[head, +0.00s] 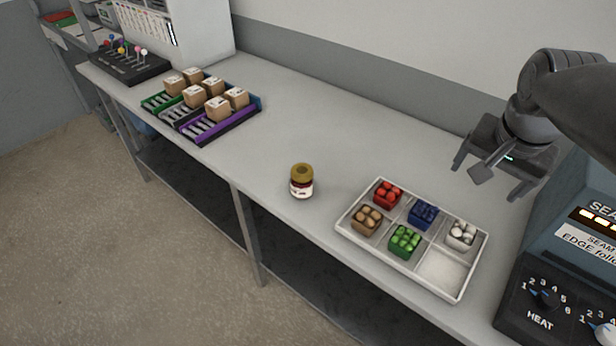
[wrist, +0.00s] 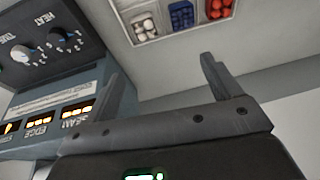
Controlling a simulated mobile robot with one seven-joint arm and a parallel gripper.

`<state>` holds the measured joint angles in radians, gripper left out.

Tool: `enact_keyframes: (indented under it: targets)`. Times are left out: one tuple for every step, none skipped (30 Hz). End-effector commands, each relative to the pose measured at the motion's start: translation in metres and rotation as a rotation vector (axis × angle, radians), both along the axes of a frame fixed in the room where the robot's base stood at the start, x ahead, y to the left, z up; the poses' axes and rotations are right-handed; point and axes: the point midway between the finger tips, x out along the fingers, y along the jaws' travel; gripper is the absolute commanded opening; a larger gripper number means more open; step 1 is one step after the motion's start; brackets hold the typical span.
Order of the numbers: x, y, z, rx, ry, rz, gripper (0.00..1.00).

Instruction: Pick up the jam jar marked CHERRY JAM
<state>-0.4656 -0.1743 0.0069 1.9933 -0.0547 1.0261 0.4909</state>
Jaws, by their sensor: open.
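A small jam jar (head: 301,182) with a gold lid, dark red contents and a white label stands upright on the grey bench, left of the white tray. The label's words are too small to read in the head view. My gripper (head: 495,188) is open and empty, raised above the bench at the right, well to the right of the jar. In the wrist view my gripper's two fingers (wrist: 160,80) are spread with nothing between them. The jar is not in the wrist view.
A white divided tray (head: 392,262) holds small boxes of coloured items. A sealing machine (head: 570,270) with knobs stands at the right; it also fills the left of the wrist view (wrist: 60,60). Brown cartons (head: 217,108) sit on coloured racks at the left. The bench around the jar is clear.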

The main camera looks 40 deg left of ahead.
Motion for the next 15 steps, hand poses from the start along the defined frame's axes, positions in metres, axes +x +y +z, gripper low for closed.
enact_keyframes:
  targets:
    - [0.008, 0.024, -0.004, -0.003, 0.018, 0.011, 0.83]
    - [0.011, 0.038, -0.005, -0.004, 0.027, 0.012, 0.83]
    - [0.015, 0.055, -0.008, -0.006, 0.038, 0.011, 0.83]
    - [0.018, 0.069, -0.01, -0.007, 0.047, 0.012, 0.83]
    - [0.02, 0.083, -0.013, -0.008, 0.055, 0.012, 0.83]
    - [0.023, 0.102, -0.017, -0.01, 0.066, 0.013, 0.83]
    - [0.024, 0.116, -0.02, -0.013, 0.075, 0.012, 0.83]
    - [0.024, 0.131, -0.024, -0.016, 0.082, 0.011, 0.83]
    - [0.025, 0.15, -0.029, -0.02, 0.092, 0.011, 0.83]
    - [0.024, 0.165, -0.033, -0.024, 0.098, 0.013, 0.83]
    - [0.023, 0.18, -0.038, -0.028, 0.105, 0.012, 0.83]
    - [0.021, 0.2, -0.044, -0.033, 0.114, 0.011, 0.83]
    - [0.019, 0.214, -0.05, -0.038, 0.12, 0.01, 0.83]
    - [0.016, 0.229, -0.055, -0.042, 0.126, 0.01, 0.83]
    - [0.011, 0.249, -0.063, -0.048, 0.133, 0.01, 0.83]
